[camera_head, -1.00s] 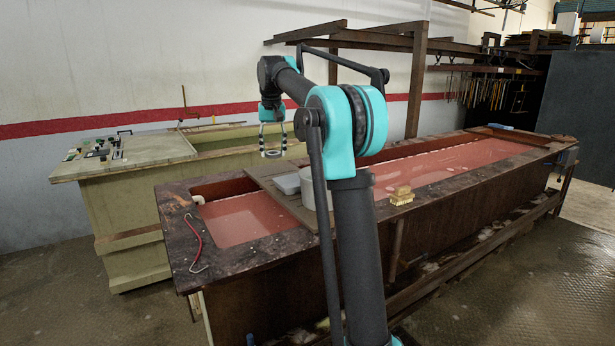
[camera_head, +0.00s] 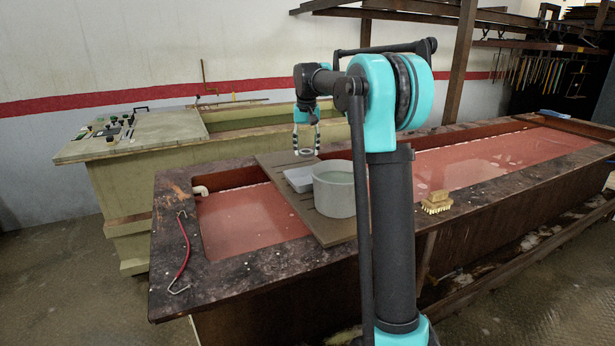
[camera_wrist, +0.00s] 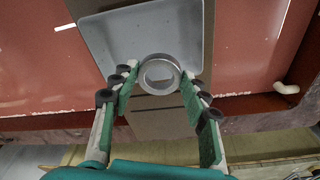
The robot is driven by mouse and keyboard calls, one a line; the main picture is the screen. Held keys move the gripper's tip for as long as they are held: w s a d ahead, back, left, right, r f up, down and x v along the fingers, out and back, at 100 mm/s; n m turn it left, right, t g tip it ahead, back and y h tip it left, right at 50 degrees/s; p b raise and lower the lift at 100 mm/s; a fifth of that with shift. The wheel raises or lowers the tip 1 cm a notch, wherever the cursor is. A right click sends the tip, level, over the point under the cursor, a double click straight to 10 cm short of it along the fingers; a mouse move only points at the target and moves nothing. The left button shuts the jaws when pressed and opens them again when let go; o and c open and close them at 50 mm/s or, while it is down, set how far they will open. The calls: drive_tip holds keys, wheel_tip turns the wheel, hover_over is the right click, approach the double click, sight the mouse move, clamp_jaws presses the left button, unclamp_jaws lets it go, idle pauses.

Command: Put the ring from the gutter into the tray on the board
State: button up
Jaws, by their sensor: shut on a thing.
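My gripper (camera_head: 306,152) is shut on a grey ring (camera_wrist: 160,89), holding it between the fingertips (camera_wrist: 160,74) in the wrist view. The ring also shows small below the fingers in the head view (camera_head: 306,155). A shallow light-grey tray (camera_head: 296,182) lies on the brown board (camera_head: 332,233) across the tank. In the wrist view the tray (camera_wrist: 125,35) is beyond the fingers, and the ring overlaps its near edge; the board (camera_wrist: 160,126) shows below the ring. The ring appears above the board, apart from the tray. I cannot make out the gutter for certain.
A wide grey round pot (camera_head: 336,192) stands on the board, close beside the tray. The tank holds red liquid (camera_head: 235,220). A yellow brush (camera_head: 437,203) and a red cord with hooks (camera_head: 184,250) lie on its rim. A green trough (camera_head: 250,137) stands behind.

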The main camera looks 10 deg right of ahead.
wheel_tip(320, 180, down, 11)
drive_tip(key=shift+r, duration=0.1)
idle(0.4)
drive_tip(key=o, duration=1.1)
drive_tip(key=shift+o, duration=0.2)
drive_tip(key=r, duration=0.4)
drive_tip(key=s+r, duration=0.1)
drive_tip(key=r, duration=0.6)
drive_tip(key=shift+s+a+r, duration=0.1)
drive_tip(key=shift+s+r, duration=0.3)
